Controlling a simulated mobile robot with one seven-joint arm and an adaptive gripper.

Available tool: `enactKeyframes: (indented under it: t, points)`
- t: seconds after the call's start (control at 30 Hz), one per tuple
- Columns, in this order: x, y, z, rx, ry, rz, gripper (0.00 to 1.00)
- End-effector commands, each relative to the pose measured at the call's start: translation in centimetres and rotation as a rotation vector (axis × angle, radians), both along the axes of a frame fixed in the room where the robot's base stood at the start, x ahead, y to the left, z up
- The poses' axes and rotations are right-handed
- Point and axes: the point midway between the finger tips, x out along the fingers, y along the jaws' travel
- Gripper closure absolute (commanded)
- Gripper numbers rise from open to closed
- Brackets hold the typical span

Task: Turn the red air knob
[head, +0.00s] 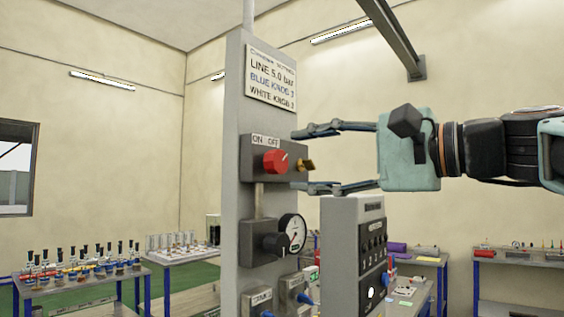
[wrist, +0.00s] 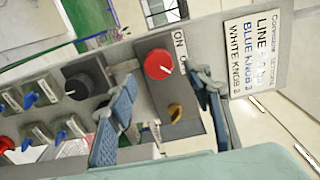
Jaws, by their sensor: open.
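The red air knob (head: 275,161) sits on a grey box under an "ON OFF" label on the upright panel. Its white pointer line slants toward the upper right in the head view. In the wrist view the red knob (wrist: 158,64) lies ahead of the fingers, above the gap between them. My gripper (head: 308,160) comes in from the right with its fingers spread wide, one above and one below the knob's height. In the wrist view my open gripper (wrist: 168,105) holds nothing. I cannot tell how far the fingertips are from the knob.
A brass fitting (head: 305,165) sticks out of the box's right side. Below are a black knob (head: 277,244), a round gauge (head: 292,234) and blue-handled valves (head: 303,296). A grey control box (head: 357,255) stands below my gripper. A sign (head: 270,77) hangs above.

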Motion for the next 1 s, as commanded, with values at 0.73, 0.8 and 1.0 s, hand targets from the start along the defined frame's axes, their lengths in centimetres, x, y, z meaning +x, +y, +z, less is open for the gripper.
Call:
enactKeyframes:
  t: [0.73, 0.8, 1.0]
  points:
    - [-4.6, -5.8, -0.1, 0.0, 0.001, 0.001, 0.54]
    - [-4.6, -5.8, -0.1, 0.0, 0.001, 0.001, 0.54]
    - [-4.5, -5.8, -0.1, -0.002, 0.003, 0.001, 0.54]
